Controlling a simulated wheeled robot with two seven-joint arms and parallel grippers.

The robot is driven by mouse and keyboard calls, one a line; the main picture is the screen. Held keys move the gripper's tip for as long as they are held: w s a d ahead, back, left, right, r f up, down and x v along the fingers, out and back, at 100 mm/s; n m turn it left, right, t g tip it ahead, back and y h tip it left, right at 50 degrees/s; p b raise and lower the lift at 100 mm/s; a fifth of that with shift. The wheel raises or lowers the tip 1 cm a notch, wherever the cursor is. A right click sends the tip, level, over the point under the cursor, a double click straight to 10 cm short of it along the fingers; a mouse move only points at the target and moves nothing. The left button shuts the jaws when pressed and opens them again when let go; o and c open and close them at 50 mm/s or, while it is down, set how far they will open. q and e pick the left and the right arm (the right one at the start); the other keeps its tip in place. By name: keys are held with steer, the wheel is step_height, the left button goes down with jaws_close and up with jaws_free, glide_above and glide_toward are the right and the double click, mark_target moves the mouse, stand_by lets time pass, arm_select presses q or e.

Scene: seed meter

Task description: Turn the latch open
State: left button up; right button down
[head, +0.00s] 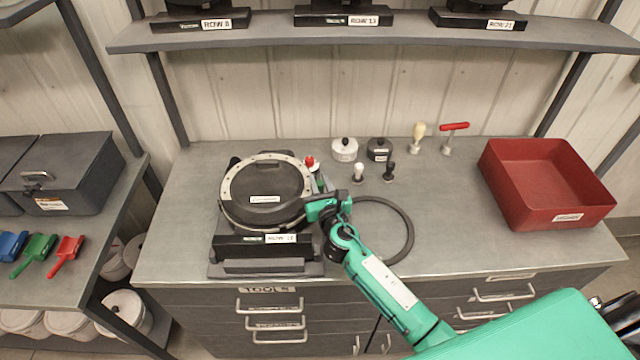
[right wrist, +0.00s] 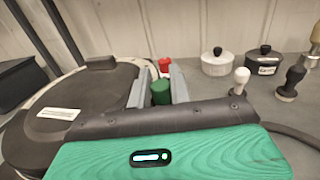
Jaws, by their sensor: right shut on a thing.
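The seed meter (head: 265,190), a round dark-lidded housing with a pale rim, sits on a black stand marked ROW on the bench. It also shows at the left of the right wrist view (right wrist: 75,105). My right gripper (head: 318,184) is at the meter's right side. In the right wrist view, its two grey fingers (right wrist: 158,88) are closed around a green knob (right wrist: 160,93), which appears to be the latch handle. Its lower part is hidden by the gripper body. A red knob (head: 309,161) stands just beyond the fingers. My left gripper is not in view.
A dark ring (head: 405,222) lies right of the meter, partly under my right arm. White (head: 345,150) and dark (head: 379,150) lidded pots, small knobbed tools and a red-handled tool (head: 453,128) stand behind. A red bin (head: 545,180) is at the right. A shelf (head: 390,32) spans above.

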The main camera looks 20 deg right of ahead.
steer(key=shift+m+h, duration=0.3)
steer(key=shift+h, duration=0.1)
steer(key=c, duration=1.3)
jaws_free()
steer(key=shift+a, duration=0.1)
steer(key=s+a+b, duration=0.1)
steer(key=s+b, duration=0.2)
steer(key=s, duration=1)
steer(key=shift+s+a, duration=0.2)
steer(key=shift+s, duration=0.15)
steer(key=shift+b, duration=0.3)
